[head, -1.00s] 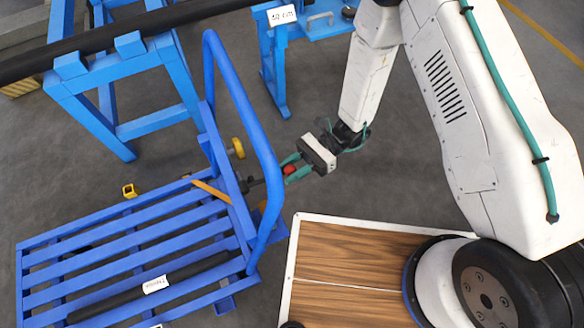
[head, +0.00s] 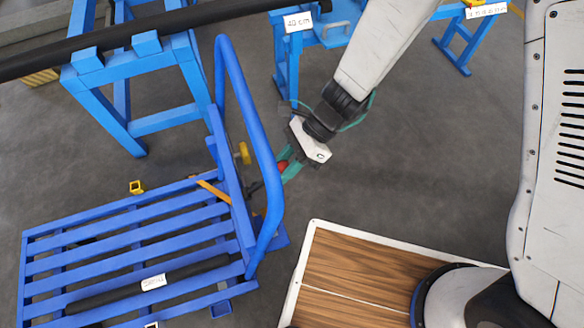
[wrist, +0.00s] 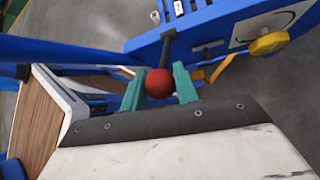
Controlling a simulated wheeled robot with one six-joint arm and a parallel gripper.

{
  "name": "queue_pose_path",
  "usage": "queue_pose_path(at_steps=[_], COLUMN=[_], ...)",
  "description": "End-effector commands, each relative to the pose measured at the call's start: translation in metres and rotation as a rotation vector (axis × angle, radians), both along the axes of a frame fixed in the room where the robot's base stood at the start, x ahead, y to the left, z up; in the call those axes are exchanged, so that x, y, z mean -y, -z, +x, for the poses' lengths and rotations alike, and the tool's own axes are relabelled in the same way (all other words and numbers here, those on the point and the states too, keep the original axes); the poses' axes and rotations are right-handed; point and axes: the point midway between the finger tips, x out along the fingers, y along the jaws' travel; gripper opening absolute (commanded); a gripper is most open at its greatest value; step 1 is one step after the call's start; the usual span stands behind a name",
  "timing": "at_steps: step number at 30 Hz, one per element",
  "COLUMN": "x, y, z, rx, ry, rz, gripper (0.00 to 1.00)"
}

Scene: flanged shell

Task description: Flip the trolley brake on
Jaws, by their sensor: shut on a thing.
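The blue trolley (head: 128,248) stands at the left with its tall hoop handle (head: 243,120) at its right end. The brake lever is a dark rod with a red ball knob (head: 282,165); it sticks out from the trolley's end. In the wrist view the red knob (wrist: 159,84) sits between the two green fingers of my gripper (wrist: 160,88), and the dark rod (wrist: 166,50) runs from it to the blue end panel. My gripper (head: 287,170) is shut on the knob, just right of the handle. The fingers partly hide the knob in the head view.
A yellow knob (head: 244,153) and an orange strip (head: 213,192) are close by on the trolley's end. A blue rack (head: 150,125) carrying a long dark pipe (head: 150,31) stands behind. A wood-topped surface (head: 350,265) lies in front. Open floor lies to the right.

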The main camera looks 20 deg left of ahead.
Motion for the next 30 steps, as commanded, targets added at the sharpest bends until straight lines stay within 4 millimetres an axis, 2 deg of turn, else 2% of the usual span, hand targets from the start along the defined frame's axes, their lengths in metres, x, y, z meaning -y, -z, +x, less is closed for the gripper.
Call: queue_pose_path(at_steps=[4,12,29,30], x=[-0.007,-0.015,-0.017,-0.017], y=[-0.01,-0.017,-0.019,-0.019], z=[-0.002,-0.007,-0.009,-0.009], rx=[0.056,0.048,0.046,0.046], ry=[0.001,0.001,0.0,0.0], rz=[-0.063,-0.059,-0.058,-0.058], gripper=[0.0,0.0,0.0,0.41])
